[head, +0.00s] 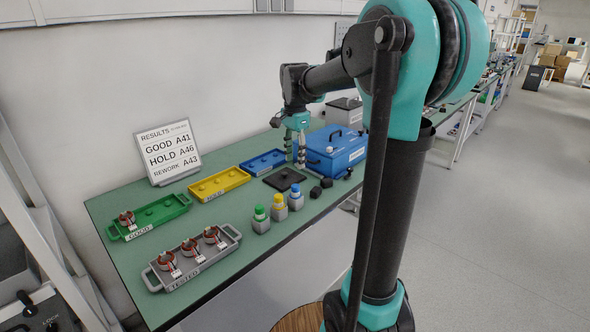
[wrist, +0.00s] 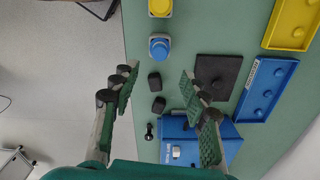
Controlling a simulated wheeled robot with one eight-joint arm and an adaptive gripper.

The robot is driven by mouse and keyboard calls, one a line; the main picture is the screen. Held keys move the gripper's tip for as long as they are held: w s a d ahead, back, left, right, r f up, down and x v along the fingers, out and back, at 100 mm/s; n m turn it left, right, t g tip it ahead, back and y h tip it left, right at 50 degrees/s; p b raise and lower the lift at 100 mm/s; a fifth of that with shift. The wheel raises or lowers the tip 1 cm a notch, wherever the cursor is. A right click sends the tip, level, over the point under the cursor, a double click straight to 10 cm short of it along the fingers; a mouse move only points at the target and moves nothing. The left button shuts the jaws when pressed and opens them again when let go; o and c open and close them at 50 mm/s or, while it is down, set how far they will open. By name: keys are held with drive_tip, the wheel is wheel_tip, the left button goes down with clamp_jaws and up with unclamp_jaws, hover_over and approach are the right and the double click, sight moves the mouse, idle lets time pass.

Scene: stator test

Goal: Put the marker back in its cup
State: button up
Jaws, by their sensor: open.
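I cannot make out a clear pen-shaped marker in either view. Three small square grey holders stand in a row along the front of the table, with a green top (head: 260,213), a yellow top (head: 278,201) and a blue top (head: 295,191). The wrist view also shows the yellow one (wrist: 159,7) and the blue one (wrist: 159,47). I cannot tell whether these are the cups. My gripper (head: 295,160) points down above the table near the blue box. In the wrist view my gripper (wrist: 158,85) is open, its fingers apart and holding nothing.
Two black blocks (wrist: 155,80) and a small black knobbed piece (wrist: 149,132) lie by the table edge. A black square plate (wrist: 228,65), blue tray (wrist: 264,85), yellow tray (head: 219,184), green tray (head: 176,200), grey tray with parts (head: 188,278) and lidded blue box (head: 340,160) occupy the table.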

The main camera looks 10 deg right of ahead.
drive_tip(key=s+d+f+n+t, duration=0.2)
drive_tip(key=s+f+n, duration=0.4)
drive_tip(key=s+f, duration=0.3)
drive_tip(key=s+d+f+n+t, duration=0.2)
drive_tip(key=s+f+n, duration=0.5)
drive_tip(key=s+f, duration=0.3)
drive_tip(key=s, duration=0.3)
